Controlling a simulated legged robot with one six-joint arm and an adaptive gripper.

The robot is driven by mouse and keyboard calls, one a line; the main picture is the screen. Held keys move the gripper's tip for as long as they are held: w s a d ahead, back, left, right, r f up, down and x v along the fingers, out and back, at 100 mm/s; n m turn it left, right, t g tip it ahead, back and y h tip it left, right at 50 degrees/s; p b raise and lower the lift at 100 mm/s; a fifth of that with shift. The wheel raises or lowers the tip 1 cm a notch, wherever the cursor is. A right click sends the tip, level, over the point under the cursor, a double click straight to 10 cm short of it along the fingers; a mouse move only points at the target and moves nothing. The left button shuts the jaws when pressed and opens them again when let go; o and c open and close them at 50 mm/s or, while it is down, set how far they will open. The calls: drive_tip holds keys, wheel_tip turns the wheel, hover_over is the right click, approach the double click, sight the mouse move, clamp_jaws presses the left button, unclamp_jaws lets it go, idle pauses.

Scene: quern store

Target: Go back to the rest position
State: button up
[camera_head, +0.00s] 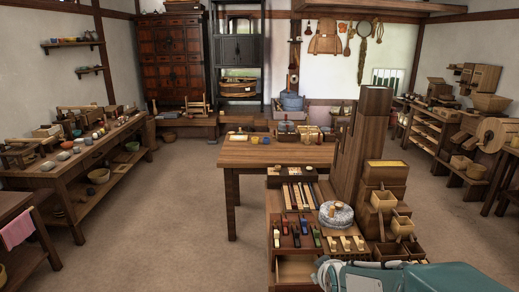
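Part of my own arm, teal and grey, shows at the bottom right edge of the head view. I cannot make out the gripper's fingertips there, so I cannot tell whether it is open or shut. Just beyond it stands a wooden bench unit with a tool rack (302,228) of several coloured-handled tools and a partly open drawer (296,268). A round grey stone quern (336,215) sits on the unit. A tall wooden block stack (367,140) rises beside it.
A wooden table (262,153) stands behind the unit. A long workbench (80,155) with bowls and stones runs along the left. Shelves with wooden boxes (432,130) line the right. A dark red chest (172,58) stands at the back. Bare floor (165,215) lies at left centre.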

drive_tip(key=s+r+m+g, duration=0.2)
drive_tip(key=s+r+m, duration=0.1)
drive_tip(key=s, duration=0.8)
drive_tip(key=s+r+m+g, duration=0.1)
drive_tip(key=s+r+m, duration=0.2)
drive_tip(key=s+r, duration=0.3)
drive_tip(key=s, duration=0.5)
drive_tip(key=shift+r+m+g, duration=0.25)
drive_tip(key=shift+m+g, duration=0.05)
drive_tip(key=shift+g, duration=0.1)
drive_tip(key=shift+w, duration=0.1)
idle(0.4)
